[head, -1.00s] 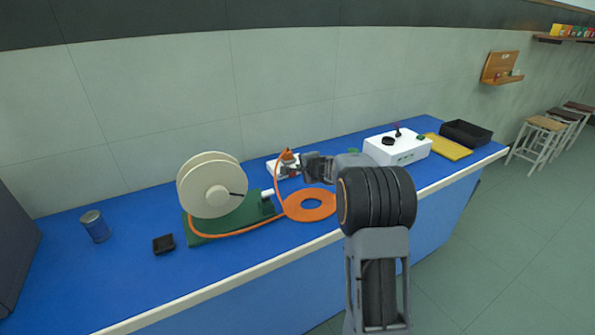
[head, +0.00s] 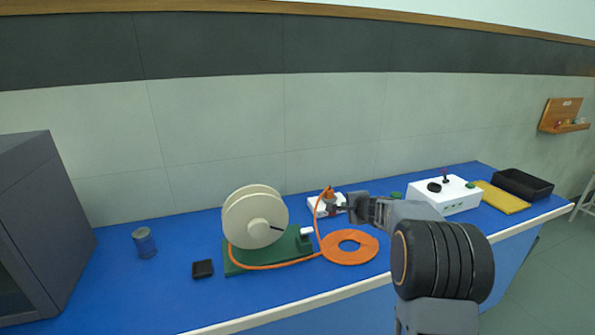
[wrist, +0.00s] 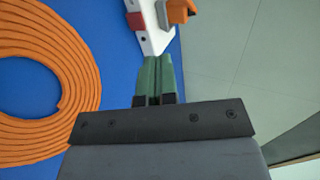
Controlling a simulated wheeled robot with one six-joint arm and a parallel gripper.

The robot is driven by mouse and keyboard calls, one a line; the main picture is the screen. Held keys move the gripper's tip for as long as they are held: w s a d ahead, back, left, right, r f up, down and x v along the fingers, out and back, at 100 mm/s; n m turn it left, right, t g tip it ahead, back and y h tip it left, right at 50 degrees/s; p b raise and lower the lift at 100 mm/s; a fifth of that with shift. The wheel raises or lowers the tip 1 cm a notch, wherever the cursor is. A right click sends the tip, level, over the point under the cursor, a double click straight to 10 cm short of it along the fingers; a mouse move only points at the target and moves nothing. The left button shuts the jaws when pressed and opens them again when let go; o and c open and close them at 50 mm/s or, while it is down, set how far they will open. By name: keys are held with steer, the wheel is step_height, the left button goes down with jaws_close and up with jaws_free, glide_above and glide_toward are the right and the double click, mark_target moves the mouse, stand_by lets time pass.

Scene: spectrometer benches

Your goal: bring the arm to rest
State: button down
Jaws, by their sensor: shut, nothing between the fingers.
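My gripper (head: 335,209) is over the blue bench top (head: 185,295), close to a small white block with an orange part (head: 317,206). In the wrist view my gripper (wrist: 157,62) has its green fingers together with nothing between them. The white block (wrist: 155,38), with a red patch and an orange piece, lies just beyond the fingertips; I cannot tell whether they touch it. My arm (head: 440,260) reaches out from the lower right, bent at a thick black joint.
A cream reel (head: 255,218) on a green base (head: 290,245) stands left. A white box with knobs (head: 445,205), yellow pad (head: 502,197) and black tray (head: 523,184) are right. A grey cabinet (head: 40,220) stands far left.

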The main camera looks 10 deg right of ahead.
steer(key=s+a+f+n+g, duration=0.1)
steer(key=s+a+f+n+g+y, duration=0.1)
steer(key=f, duration=0.1)
steer(key=shift+s+f, duration=0.3)
steer(key=shift+s, duration=0.1)
steer(key=s, duration=0.1)
steer(key=s+a+n+g, duration=0.1)
steer(key=s+a+f+n+y, duration=0.1)
steer(key=shift+s+a+g, duration=0.2)
steer(key=shift+s+g, duration=0.1)
steer(key=shift+s, duration=0.1)
steer(key=s+a+n+g, duration=0.1)
steer(key=s, duration=0.2)
steer(key=s+a+r+n+g+p, duration=0.1)
steer(key=s+a+n, duration=0.1)
steer(key=s, duration=0.2)
steer(key=s+a+n+g+p, duration=0.1)
steer(key=s, duration=0.2)
steer(key=shift+s+a+r+n+g, duration=0.2)
steer(key=shift+a+n+g, duration=0.1)
steer(key=shift+a+g, duration=0.1)
steer(key=s+a+r+n+h+p, duration=0.1)
steer(key=s+r+n, duration=0.3)
steer(key=s, duration=0.5)
steer(key=s+a+r+n+g+h+p, duration=0.1)
steer(key=s+a+r+n+h+p, duration=0.1)
steer(key=s, duration=0.7)
steer(key=shift+s+r+n+h+p, duration=0.5)
steer(key=shift+r+n+p, duration=0.4)
steer(key=shift+r+p, duration=0.5)
